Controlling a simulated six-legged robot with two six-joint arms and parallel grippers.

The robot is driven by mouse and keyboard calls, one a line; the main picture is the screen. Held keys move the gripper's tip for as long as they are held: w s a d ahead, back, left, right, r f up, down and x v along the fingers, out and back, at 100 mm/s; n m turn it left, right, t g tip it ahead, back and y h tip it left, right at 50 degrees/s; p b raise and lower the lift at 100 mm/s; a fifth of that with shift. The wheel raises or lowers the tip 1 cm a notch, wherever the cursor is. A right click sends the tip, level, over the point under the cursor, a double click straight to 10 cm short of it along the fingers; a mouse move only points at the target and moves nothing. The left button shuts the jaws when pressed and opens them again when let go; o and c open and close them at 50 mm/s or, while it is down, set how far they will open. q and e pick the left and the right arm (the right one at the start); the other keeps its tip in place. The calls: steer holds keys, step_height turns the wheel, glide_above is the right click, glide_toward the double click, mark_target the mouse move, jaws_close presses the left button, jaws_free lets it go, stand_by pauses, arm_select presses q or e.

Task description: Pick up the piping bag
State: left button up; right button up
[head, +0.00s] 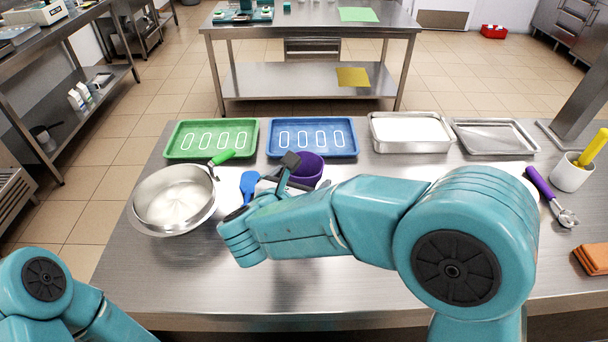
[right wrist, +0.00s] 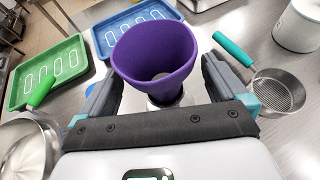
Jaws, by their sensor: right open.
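The piping bag appears to be the purple, wide-mouthed cone (head: 308,166) standing point down behind my right gripper in the head view. In the right wrist view the purple cone (right wrist: 155,52) stands upright, its lower end in a pale holder that is mostly hidden. My right gripper (head: 287,180) is open. In the right wrist view its two dark fingers stand on either side of the cone's lower part, with the cone between them. Whether either finger touches it, I cannot tell. Only part of my left arm shows at the lower left; its gripper is out of view.
Green (head: 212,139) and blue (head: 312,138) trays line the back. A teal-handled sieve (right wrist: 279,90) lies right of it. An ice-cream scoop (head: 563,216) lies farther right.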

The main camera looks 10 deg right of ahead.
steer(key=x, duration=0.3)
steer(key=shift+a, duration=0.1)
steer(key=c, duration=1)
steer(key=shift+c, duration=0.2)
